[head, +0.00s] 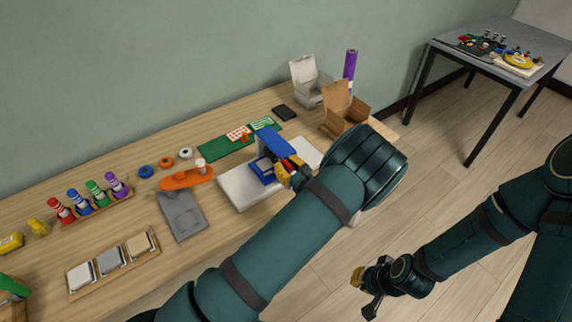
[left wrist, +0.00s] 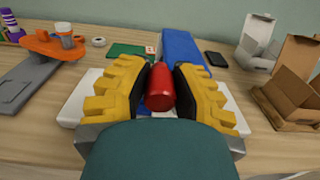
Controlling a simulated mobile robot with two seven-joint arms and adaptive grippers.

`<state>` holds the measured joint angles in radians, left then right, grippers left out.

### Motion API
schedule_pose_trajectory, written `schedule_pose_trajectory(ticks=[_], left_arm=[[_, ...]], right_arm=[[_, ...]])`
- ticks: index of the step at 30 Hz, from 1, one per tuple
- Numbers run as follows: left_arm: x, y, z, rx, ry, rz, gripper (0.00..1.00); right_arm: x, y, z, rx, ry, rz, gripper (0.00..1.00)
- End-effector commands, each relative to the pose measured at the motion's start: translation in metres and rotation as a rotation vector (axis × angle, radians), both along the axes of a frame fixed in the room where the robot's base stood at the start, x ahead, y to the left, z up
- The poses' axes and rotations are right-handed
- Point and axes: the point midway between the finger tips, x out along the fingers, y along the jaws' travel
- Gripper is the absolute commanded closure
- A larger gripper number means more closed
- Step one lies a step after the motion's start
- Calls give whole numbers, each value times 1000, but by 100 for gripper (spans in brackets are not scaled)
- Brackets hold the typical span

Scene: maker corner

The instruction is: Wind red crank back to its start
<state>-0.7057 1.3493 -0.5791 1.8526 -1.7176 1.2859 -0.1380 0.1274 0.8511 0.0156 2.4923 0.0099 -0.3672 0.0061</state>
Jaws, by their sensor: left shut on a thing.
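The crank's red knob (left wrist: 160,88) stands between the yellow-padded fingers of my left gripper (left wrist: 159,90) in the left wrist view. In the head view my left gripper (head: 290,172) is at the blue device (head: 275,143) on a white board (head: 238,190). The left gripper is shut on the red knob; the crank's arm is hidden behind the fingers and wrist. The blue body also shows just beyond the knob in the left wrist view (left wrist: 182,55). My right gripper (head: 362,292) hangs over the floor, away from the bench; its opening is unclear.
A grey side table (head: 480,35) stands apart at the right.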

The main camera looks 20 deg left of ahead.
Motion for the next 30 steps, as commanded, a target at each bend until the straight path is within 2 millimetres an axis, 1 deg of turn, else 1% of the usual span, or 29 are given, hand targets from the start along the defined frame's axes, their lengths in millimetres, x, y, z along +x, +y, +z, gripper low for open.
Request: schedule_pose_trajectory(ticks=[5, 11, 18, 30], left_arm=[[3, -2, 4, 36, 42, 0, 100], [10, -7, 9, 118, 144, -1, 100], [21, -15, 14, 254, 318, -1, 100], [41, -30, 13, 488, 616, 0, 100]], right_arm=[[1, 0, 5, 0, -3, -2, 100], [4, -1, 13, -2, -9, -7, 100], [7, -1, 23, -4, -17, -13, 100], [8, -2, 31, -3, -18, -14, 100]])
